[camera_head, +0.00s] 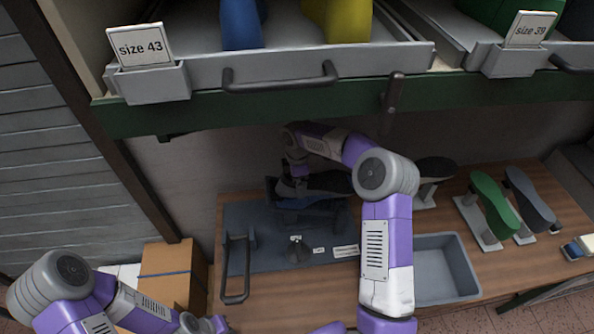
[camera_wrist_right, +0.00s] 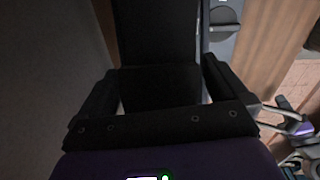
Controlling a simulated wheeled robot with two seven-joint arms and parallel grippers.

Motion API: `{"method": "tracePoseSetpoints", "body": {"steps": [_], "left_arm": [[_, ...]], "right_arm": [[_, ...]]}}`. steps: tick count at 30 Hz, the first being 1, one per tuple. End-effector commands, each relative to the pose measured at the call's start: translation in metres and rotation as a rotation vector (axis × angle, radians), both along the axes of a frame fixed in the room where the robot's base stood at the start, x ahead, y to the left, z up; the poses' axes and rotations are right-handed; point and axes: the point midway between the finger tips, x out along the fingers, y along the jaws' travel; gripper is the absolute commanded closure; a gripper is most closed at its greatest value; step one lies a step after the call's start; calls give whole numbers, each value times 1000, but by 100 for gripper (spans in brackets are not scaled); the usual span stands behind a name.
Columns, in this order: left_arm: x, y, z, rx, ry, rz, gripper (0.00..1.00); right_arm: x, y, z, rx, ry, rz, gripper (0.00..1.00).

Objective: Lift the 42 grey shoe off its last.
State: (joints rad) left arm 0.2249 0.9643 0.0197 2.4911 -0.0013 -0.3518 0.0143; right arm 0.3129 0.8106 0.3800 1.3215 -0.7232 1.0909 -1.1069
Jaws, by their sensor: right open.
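A dark grey shoe (camera_head: 325,184) sits on its last at the back of the dark blue-grey mat (camera_head: 262,268), with a blue part showing beneath it. No size mark on it is readable. My right gripper (camera_head: 284,184) is at the shoe's left end, partly hidden by its own wrist. In the right wrist view my gripper (camera_wrist_right: 160,92) is open, with a black surface between and beyond its fingers; whether they touch it I cannot tell. My left gripper (camera_head: 205,326) is low at the bottom edge, away from the shoe, its fingers unclear.
A shelf with drawers (camera_head: 280,75) hangs above the bench. A grey bin (camera_head: 448,268) stands right of the mat. A green shoe form (camera_head: 492,202) and a slate one (camera_head: 530,200) stand farther right. A handle (camera_head: 238,270), a small cone (camera_head: 298,250) and a cardboard box (camera_head: 172,272) are nearby.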

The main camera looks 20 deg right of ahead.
Motion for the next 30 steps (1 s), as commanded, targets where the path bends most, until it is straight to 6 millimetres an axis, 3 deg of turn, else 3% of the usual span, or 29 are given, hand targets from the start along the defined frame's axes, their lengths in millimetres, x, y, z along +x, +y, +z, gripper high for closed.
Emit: {"method": "tracePoseSetpoints", "body": {"steps": [12, 25, 26, 30], "left_arm": [[0, 0, 1, 0, 0, 0, 100], [0, 0, 1, 0, 0, 0, 100], [0, 0, 1, 0, 0, 0, 100], [0, 0, 1, 0, 0, 0, 100]], "right_arm": [[0, 0, -11, 1, 0, -1, 0], [0, 0, -11, 0, 0, -1, 64], [0, 0, -11, 0, 0, -1, 22], [0, 0, -11, 0, 0, -1, 43]]}}
